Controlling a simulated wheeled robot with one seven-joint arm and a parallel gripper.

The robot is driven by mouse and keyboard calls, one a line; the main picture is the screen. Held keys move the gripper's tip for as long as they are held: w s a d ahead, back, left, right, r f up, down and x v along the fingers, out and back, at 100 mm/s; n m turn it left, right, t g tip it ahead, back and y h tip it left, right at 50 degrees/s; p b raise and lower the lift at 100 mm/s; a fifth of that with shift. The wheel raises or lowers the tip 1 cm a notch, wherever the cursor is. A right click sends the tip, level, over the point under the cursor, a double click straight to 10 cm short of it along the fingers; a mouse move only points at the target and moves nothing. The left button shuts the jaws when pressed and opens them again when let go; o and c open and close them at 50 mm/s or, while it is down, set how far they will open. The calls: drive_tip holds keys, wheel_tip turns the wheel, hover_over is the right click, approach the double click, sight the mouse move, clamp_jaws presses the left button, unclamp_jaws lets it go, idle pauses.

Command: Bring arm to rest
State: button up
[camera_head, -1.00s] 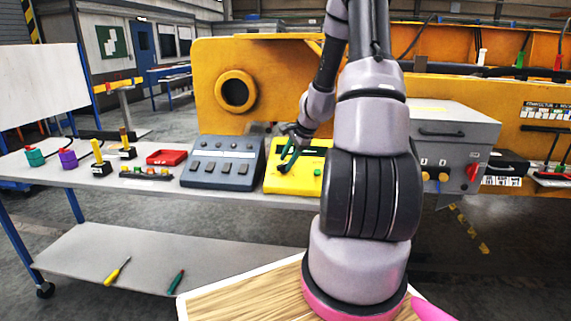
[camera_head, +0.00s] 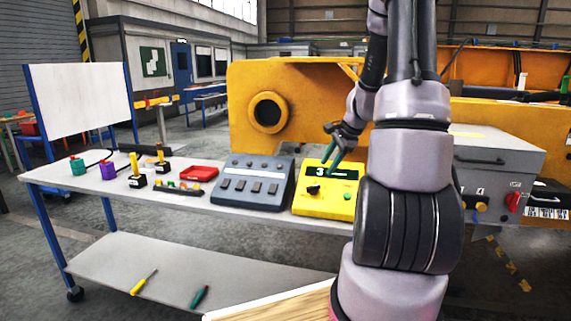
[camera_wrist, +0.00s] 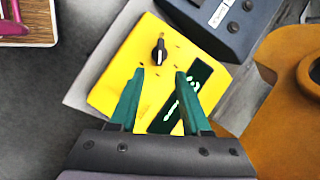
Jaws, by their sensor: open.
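My gripper (camera_head: 337,148) is above the yellow box (camera_head: 323,204) on the grey trolley top. In the wrist view my gripper (camera_wrist: 157,95) shows two green fingers spread apart with nothing between them. The yellow box (camera_wrist: 122,88) lies beneath the fingers, with a black knob (camera_wrist: 159,52) beyond their tips and a dark display (camera_wrist: 190,92) partly hidden by the right finger. In the head view the display reads a digit that looks like 3. The fingers look clear of the knob.
A dark grey button console (camera_head: 252,183) stands left of the yellow box. A red tray (camera_head: 199,173) and several small parts lie farther left. A grey cabinet (camera_head: 497,160) with a red switch stands right of my arm. A large orange casting (camera_head: 312,105) is behind the trolley.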

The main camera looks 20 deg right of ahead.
drive_tip(key=s+a+r+n+t, duration=0.1)
drive_tip(key=s+a+r+n, duration=0.45)
drive_tip(key=a+r, duration=0.35)
drive_tip(key=s+a+r+n, duration=0.4)
drive_tip(key=s+a+r, duration=0.3)
drive_tip(key=r, duration=0.3)
drive_tip(key=s+a+r+n+t, duration=0.1)
drive_tip(key=s+r+n, duration=0.3)
drive_tip(key=s, duration=0.5)
drive_tip(key=shift+s+a+h, duration=0.25)
drive_tip(key=shift+a+h, duration=0.15)
drive_tip(key=shift+a, duration=0.25)
